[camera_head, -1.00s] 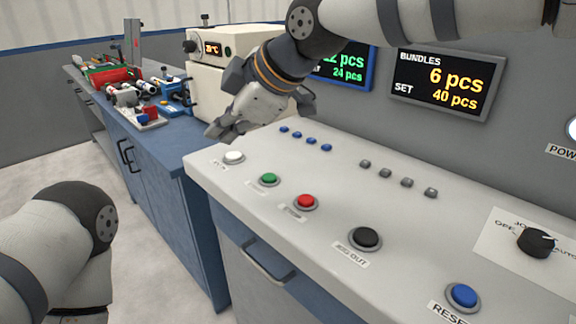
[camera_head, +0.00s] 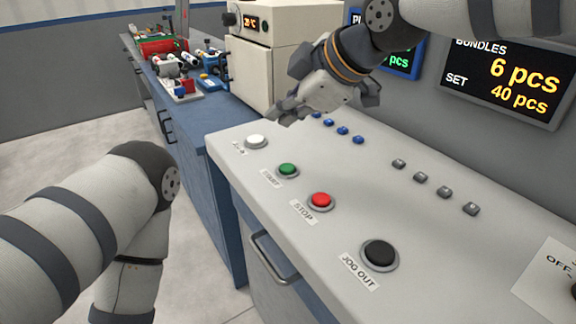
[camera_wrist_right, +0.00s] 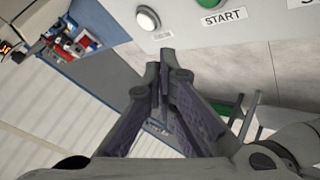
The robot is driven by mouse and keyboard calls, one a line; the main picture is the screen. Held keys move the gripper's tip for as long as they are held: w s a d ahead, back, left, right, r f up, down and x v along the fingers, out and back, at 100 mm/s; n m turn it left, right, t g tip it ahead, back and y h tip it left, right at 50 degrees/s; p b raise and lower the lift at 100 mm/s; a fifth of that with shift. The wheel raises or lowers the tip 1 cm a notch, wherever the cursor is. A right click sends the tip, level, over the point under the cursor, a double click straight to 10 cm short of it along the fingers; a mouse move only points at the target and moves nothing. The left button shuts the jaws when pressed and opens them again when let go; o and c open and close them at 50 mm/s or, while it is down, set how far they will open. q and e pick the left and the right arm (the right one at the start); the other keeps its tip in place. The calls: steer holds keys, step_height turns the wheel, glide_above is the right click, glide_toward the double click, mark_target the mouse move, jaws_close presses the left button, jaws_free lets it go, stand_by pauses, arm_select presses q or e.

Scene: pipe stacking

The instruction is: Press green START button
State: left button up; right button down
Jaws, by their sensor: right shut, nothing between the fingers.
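The green START button (camera_head: 288,170) sits on the white control panel (camera_head: 330,250), between a white button (camera_head: 256,141) and the red STOP button (camera_head: 320,200). My right gripper (camera_head: 277,117) is shut and empty, above the panel behind the white button and apart from the green one. In the right wrist view, the shut fingertips (camera_wrist_right: 163,60) point toward the panel edge, with the START label (camera_wrist_right: 223,16) and part of the green button (camera_wrist_right: 207,3) at the top. My left arm shows at lower left, but its gripper is out of view.
The black JOG OUT button (camera_head: 379,255) lies nearer on the panel. Blue small buttons (camera_head: 342,131) and grey ones (camera_head: 420,177) line the back. A beige machine (camera_head: 285,55) and a blue bench with parts (camera_head: 185,110) stand at the left.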

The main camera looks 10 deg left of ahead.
glide_above(285, 169)
step_height(285, 169, down, 5)
steer(key=shift+f+b, duration=0.2)
steer(key=shift+b, duration=0.15)
arm_select(q)
steer(key=shift+s+f, duration=0.55)
steer(key=shift+f, duration=0.05)
arm_select(e)
steer(key=shift+f, duration=0.8)
steer(key=shift+f, duration=0.4)
steer(key=shift+f, duration=0.45)
stand_by(0.5)
arm_select(q)
steer(key=shift+r, duration=0.1)
arm_select(e)
steer(key=shift+r, duration=0.1)
arm_select(q)
steer(key=shift+w+r, duration=0.2)
steer(key=shift+w, duration=0.05)
arm_select(e)
steer(key=shift+r, duration=0.75)
